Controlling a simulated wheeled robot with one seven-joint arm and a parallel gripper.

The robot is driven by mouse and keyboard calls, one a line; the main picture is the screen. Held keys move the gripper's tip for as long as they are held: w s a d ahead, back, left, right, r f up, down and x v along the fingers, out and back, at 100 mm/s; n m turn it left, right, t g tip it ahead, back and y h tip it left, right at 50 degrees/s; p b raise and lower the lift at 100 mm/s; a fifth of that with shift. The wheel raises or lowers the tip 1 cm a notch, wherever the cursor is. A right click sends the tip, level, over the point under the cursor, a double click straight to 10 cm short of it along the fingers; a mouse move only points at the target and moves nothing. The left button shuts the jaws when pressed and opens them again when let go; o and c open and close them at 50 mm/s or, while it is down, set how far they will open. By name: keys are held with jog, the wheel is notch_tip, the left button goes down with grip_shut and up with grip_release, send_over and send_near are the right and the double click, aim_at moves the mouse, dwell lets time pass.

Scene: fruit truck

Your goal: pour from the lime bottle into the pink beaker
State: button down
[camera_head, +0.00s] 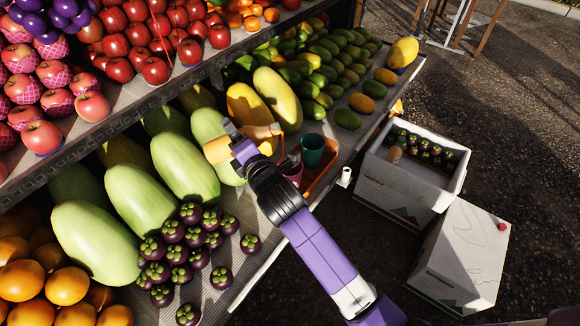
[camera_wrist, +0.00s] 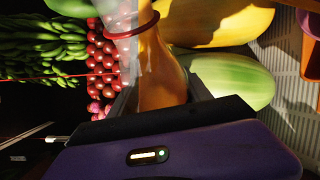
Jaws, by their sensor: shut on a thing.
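My gripper (camera_head: 238,146) is shut on a bottle (camera_head: 217,150) above the green melons on the stall shelf. In the wrist view the bottle (camera_wrist: 160,65) fills the space between the jaws. It looks orange rather than lime, with a red ring and a clear part past the ring. In the head view the bottle appears to lie on its side, partly hidden by the gripper. The pink beaker (camera_head: 293,172) stands to the right of the gripper, partly hidden behind my arm. The bottle is apart from the beaker.
A teal cup (camera_head: 312,148) stands close to the beaker, by an orange tray (camera_head: 322,182). A white cup-like thing (camera_head: 345,177) is at the shelf edge. Melons (camera_head: 184,165), mangosteens (camera_head: 213,240) and papayas (camera_head: 278,98) crowd the shelf. White boxes (camera_head: 410,190) stand on the ground.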

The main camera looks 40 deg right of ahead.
jog(key=shift+s+d+f+m+t+b, duration=0.2)
jog(key=shift+f+m+b, duration=0.15)
jog(key=shift+b, duration=0.3)
jog(key=shift+s+d+f+m+t+b, duration=0.1)
jog(key=shift+f+m+t+b, duration=0.15)
jog(key=shift+m+b, duration=0.3)
dwell(2.1)
